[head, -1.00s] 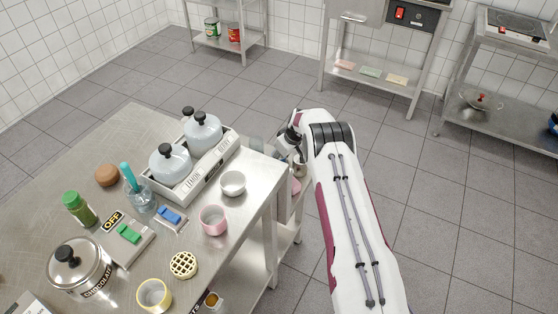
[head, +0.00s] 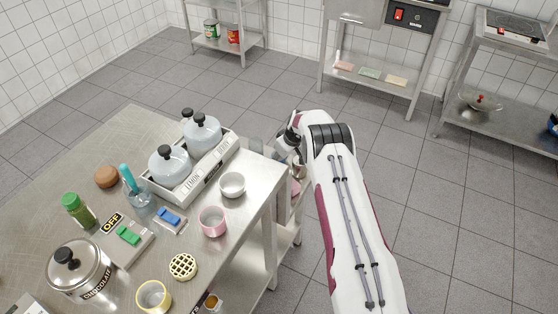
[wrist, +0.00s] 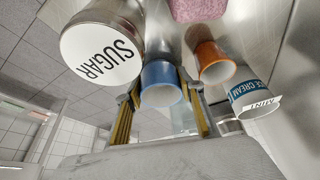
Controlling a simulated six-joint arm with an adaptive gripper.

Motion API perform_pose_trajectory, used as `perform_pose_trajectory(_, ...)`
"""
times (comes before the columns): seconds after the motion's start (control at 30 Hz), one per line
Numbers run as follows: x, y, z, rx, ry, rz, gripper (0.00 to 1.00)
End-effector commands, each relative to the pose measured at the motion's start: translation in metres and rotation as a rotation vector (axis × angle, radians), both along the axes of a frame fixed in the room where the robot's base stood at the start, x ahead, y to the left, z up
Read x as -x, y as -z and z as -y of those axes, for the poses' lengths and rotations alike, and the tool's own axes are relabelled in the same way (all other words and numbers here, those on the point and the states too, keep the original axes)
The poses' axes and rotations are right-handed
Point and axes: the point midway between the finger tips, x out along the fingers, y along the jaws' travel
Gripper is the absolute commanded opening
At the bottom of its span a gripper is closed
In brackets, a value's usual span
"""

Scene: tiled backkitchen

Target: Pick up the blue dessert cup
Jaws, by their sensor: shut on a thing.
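The blue dessert cup (wrist: 162,80) is in the wrist view, between the fingers of my gripper (wrist: 160,98). The fingers are shut on its sides and its open mouth faces the camera. In the head view my gripper (head: 286,148) is beside the right edge of the steel table, partly hidden by my arm. I cannot make out the blue cup in the head view. Whether the cup still touches the surface under it is unclear.
Close around the cup in the wrist view are a sugar canister (wrist: 101,48), an orange cup (wrist: 214,63), an ice cream tub (wrist: 252,98) and a pink block (wrist: 199,8). In the head view, a metal bowl (head: 232,186) and pink cup (head: 212,222) stand on the tabletop near its edge.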

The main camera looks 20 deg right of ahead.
Motion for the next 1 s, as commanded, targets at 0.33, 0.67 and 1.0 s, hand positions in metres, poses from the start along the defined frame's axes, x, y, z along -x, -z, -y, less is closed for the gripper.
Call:
perform_pose_trajectory(0.33, -0.001, -0.021, 0.000, 0.000, -0.001, 0.002, 0.15)
perform_pose_trajectory(0.67, -0.001, -0.063, 0.000, 0.000, 0.000, 0.002, 0.15)
perform_pose_trajectory(1.0, -0.001, -0.096, 0.000, 0.000, 0.000, 0.001, 0.15)
